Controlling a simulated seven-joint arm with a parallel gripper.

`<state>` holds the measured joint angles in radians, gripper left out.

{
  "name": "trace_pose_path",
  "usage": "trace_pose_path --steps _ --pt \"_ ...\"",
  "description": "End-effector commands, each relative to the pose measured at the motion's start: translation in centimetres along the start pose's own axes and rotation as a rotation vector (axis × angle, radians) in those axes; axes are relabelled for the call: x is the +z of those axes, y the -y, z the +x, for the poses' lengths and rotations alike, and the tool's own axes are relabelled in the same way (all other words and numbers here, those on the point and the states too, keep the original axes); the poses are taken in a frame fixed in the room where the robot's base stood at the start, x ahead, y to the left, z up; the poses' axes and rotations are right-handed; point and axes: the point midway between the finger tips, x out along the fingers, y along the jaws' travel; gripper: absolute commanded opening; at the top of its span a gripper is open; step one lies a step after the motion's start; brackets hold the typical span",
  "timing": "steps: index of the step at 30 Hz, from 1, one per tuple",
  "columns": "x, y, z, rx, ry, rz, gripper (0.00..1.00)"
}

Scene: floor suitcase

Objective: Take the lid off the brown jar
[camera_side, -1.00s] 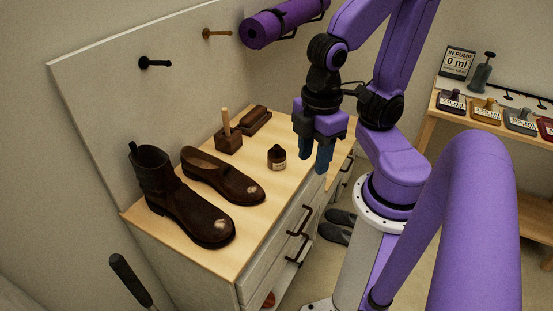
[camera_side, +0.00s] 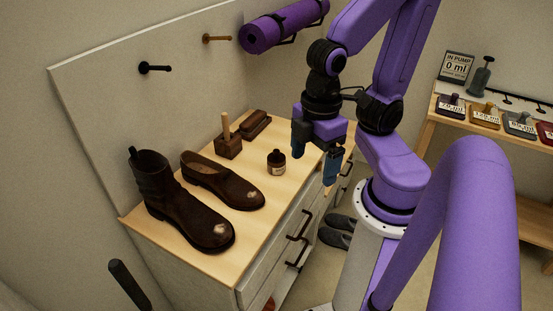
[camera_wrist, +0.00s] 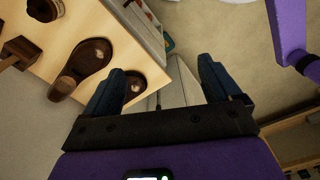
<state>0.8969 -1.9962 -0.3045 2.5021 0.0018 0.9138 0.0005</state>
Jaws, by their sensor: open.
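The brown jar (camera_side: 276,164) stands upright on the wooden top of the drawer cabinet, with a pale label on its front and a dark lid (camera_side: 276,153) on it. In the wrist view the jar (camera_wrist: 44,9) is at the top left corner, partly cut off. My gripper (camera_side: 314,158) is open and empty, to the right of the jar in the side view, near the cabinet's front edge. Its two blue fingers also show in the wrist view (camera_wrist: 160,70), with nothing between them. The gripper is apart from the jar.
A dark boot (camera_side: 184,205) and a brown shoe (camera_side: 222,180) stand left of the jar. A wooden block with a handle (camera_side: 228,147) and a brush (camera_side: 254,124) lie behind it. Wall pegs and a purple rolled mat (camera_side: 284,25) are above. Drawer handles (camera_side: 297,225) stick out in front.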

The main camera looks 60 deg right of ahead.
Motion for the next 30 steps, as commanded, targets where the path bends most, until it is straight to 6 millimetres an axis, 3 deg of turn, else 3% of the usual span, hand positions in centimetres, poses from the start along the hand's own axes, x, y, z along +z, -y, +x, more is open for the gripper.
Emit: trace_pose_path --steps 5,11,20,30 --pt "-0.1 -0.2 0.0 0.0 0.0 0.021 0.91" --pt "-1.0 -2.9 0.1 0.005 0.003 0.266 0.91" --pt "-1.7 -10.0 0.3 0.014 0.009 0.879 0.91" --pt "0.7 -18.0 0.6 0.025 0.012 1.573 0.91"
